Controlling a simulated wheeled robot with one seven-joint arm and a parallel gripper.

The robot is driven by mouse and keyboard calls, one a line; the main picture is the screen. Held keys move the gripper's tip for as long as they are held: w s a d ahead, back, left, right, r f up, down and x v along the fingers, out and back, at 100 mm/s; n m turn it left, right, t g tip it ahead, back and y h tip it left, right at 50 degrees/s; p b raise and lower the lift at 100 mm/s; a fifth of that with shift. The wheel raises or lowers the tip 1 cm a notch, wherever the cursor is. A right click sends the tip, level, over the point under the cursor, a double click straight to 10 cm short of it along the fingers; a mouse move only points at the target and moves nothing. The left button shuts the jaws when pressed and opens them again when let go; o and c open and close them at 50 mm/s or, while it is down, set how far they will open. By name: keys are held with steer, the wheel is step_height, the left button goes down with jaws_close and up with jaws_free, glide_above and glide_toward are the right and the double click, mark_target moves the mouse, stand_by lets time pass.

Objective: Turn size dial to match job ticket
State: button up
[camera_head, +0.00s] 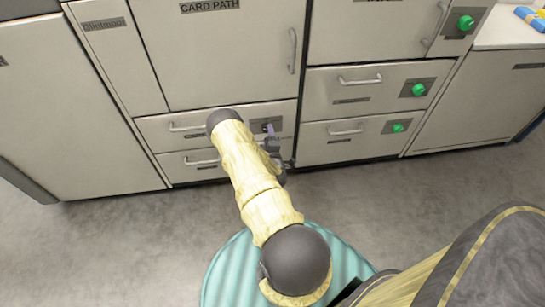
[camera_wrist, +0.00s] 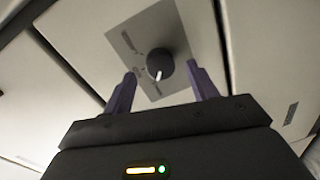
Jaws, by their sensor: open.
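The size dial is most likely the dark round knob (camera_wrist: 160,64) with a white pointer mark, on a grey plate (camera_wrist: 128,42) with small dark labels, too blurred to read. The pointer is toward the bottom of the wrist view. My gripper (camera_wrist: 161,74) is open, its two purple fingers apart on either side of the knob's lower part in the picture; I cannot tell whether they touch it. In the head view my gripper (camera_head: 271,137) is in front of a drawer's grey plate (camera_head: 257,126) and hides most of the knob. I make out no job ticket.
Pale cabinets line the wall, one labelled CARD PATH (camera_head: 209,6). Drawers to the right carry bar handles (camera_head: 360,80) and green knobs (camera_head: 419,89). A drawer handle (camera_head: 187,127) is left of my arm. The grey floor (camera_head: 120,240) in front is clear.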

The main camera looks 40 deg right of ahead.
steer(key=p+v, duration=0.2)
steer(key=v, duration=1.3)
steer(key=shift+p, duration=0.3)
steer(key=w+a+r+m+g+y, duration=0.1)
steer(key=w+a+r+m+g, duration=0.1)
steer(key=w+r+m+g, duration=0.45)
steer(key=w+a+r+m+y, duration=0.3)
steer(key=w+a+r+y, duration=0.15)
steer(key=a+r, duration=0.65)
steer(key=s+a+r+g+y, duration=0.45)
steer(key=s+a+r, duration=0.65)
steer(key=s+r, duration=0.45)
step_height(320, 180, up, 24)
steer(key=p, duration=2.4)
steer(key=shift+s+a+g+h, duration=0.25)
steer(key=shift+s+g+h, duration=0.05)
steer(key=shift+s+h, duration=0.1)
